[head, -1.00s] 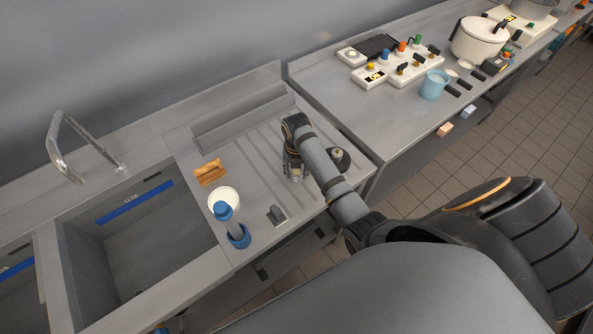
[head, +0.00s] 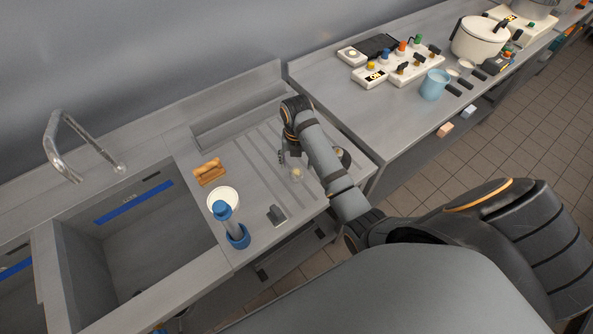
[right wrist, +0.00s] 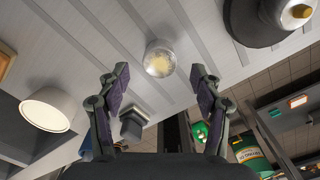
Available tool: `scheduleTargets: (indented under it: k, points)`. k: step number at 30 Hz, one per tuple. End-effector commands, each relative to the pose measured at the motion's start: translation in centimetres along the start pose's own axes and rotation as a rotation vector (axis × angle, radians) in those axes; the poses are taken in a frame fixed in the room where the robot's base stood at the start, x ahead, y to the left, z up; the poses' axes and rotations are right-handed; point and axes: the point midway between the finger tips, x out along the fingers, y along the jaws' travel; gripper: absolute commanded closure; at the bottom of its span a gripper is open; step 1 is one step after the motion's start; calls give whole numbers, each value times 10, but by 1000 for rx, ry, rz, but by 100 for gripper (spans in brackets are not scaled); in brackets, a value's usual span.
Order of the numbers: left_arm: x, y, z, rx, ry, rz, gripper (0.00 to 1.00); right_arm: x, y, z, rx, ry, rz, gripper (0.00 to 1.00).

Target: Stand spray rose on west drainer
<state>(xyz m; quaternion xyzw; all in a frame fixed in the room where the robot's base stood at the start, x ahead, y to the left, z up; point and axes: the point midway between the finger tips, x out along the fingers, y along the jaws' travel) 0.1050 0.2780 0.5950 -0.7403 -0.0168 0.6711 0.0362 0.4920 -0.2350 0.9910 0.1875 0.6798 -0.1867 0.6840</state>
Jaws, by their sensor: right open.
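A small round, glassy pale piece with a yellowish middle (head: 297,173), likely the spray rose, stands on the ribbed steel drainer (head: 262,143). In the right wrist view the piece (right wrist: 160,58) appears beyond the fingertips, centred between them and apart from both. My right gripper (head: 287,157) is open and empty, just behind and left of the piece in the head view; its spread fingers also show in the right wrist view (right wrist: 160,80). My left gripper is not in view.
The sink (head: 150,240) is further left.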

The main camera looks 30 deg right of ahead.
Motion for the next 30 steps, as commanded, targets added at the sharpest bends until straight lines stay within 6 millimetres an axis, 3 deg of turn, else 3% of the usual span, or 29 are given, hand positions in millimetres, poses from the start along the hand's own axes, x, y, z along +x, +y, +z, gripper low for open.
scheduleTargets:
  k: [4, 6, 9, 30]
  points:
    - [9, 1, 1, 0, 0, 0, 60, -34, 0, 1, 0, -4, 2, 34]
    - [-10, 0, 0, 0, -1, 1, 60, -56, 0, 0, 0, 1, 0, 34]
    - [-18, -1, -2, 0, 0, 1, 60, -65, 0, -1, -1, 2, 0, 34]
    - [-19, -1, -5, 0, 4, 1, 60, -66, 0, -1, -1, 2, 0, 34]
